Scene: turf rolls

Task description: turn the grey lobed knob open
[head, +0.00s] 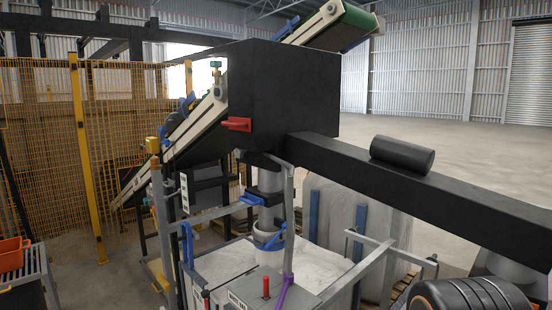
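I cannot make out a grey lobed knob in the head view. A grey vertical spout (269,217) hangs under the large black box, with a blue band (269,241) around its lower part. Its bottom end sits at the top of a white marbled block or bag (219,268). A red handle (237,124) sticks out of the box's left side. A small upright red handle (266,287) and a purple lever (284,291) stand at the lower middle. My gripper is not in view.
The black box (285,85) and a long dark beam (440,195) hide much behind them. An inclined conveyor (192,122) runs behind the box. Yellow mesh fencing (120,150) stands at left, an orange crate (12,255) at lower left. Open concrete floor (450,150) lies at back right.

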